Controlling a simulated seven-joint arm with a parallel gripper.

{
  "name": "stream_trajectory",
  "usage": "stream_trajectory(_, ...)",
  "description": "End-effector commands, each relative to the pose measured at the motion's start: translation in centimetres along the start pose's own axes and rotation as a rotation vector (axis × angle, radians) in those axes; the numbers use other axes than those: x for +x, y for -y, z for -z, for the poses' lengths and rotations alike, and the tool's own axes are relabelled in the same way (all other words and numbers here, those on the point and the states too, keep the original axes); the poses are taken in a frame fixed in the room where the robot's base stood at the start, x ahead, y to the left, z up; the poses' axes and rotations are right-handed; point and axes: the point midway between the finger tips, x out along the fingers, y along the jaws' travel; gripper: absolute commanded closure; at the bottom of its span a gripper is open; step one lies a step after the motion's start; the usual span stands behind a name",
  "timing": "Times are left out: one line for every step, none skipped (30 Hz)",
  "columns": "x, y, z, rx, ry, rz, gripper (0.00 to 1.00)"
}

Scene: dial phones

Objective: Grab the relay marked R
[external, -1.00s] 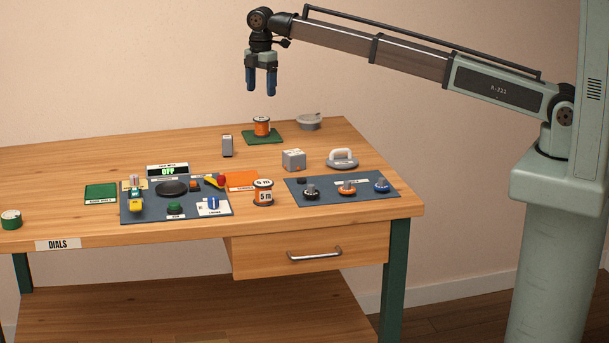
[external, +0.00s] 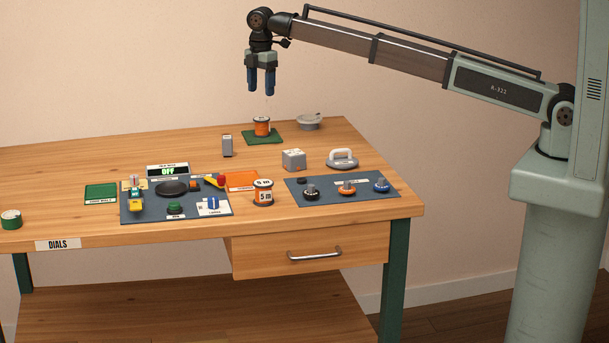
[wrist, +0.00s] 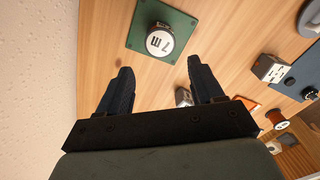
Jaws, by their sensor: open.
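My gripper (external: 261,82) hangs open and empty, fingers down, high above the back of the table. Its fingers also show in the wrist view (wrist: 160,88). No letter R is legible on anything. Two grey blocks could be the relay: a small upright grey block (external: 227,145) left of the green mat, and a larger grey cube (external: 293,160) near the middle right. The upright block (wrist: 183,97) is partly hidden by a finger in the wrist view. The cube (wrist: 270,68) shows a pale label there, too small to read.
An orange spool (external: 262,127) stands on a green mat (external: 278,139) below my gripper. A white-handled grey object (external: 342,159) is beside the cube. Dark panels with knobs (external: 327,199) and devices (external: 150,215) lie in front, with another spool (external: 263,193) between. The back left is clear.

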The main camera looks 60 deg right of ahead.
Motion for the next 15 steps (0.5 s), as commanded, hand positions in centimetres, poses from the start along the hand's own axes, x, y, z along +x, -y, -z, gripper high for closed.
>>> stream_trajectory(0.0, 0.0, 0.0, 0.000, 0.000, 0.000, 0.38)
stream_trajectory(0.0, 0.0, 0.0, 0.000, 0.000, 0.000, 0.38)
stream_trajectory(0.0, 0.0, 0.0, 0.000, 0.000, 0.000, 0.38)
stream_trajectory(0.0, 0.0, 0.0, 0.000, 0.000, 0.000, 0.38)
stream_trajectory(0.0, 0.0, 0.0, 0.000, 0.000, 0.000, 0.38)
stream_trajectory(0.0, 0.0, 0.0, 0.000, 0.000, 0.000, 0.38)
stream_trajectory(0.0, 0.0, 0.0, 0.000, 0.000, 0.000, 0.38)
stream_trajectory(0.0, 0.1, 0.1, -0.001, 0.000, 0.000, 0.38)
stream_trajectory(0.0, 0.2, 0.4, -0.005, 0.000, 0.000, 0.38)
stream_trajectory(0.0, 0.3, 0.7, -0.009, 0.000, 0.000, 0.38)
stream_trajectory(0.0, 0.6, 1.2, -0.015, 0.000, 0.000, 0.38)
stream_trajectory(0.0, 0.9, 2.0, -0.024, 0.000, 0.000, 0.38)
stream_trajectory(0.0, 1.3, 2.8, -0.034, 0.000, 0.001, 0.38)
stream_trajectory(0.1, 1.6, 3.5, -0.043, 0.000, 0.001, 0.38)
stream_trajectory(0.1, 2.1, 4.5, -0.056, 0.000, 0.001, 0.38)
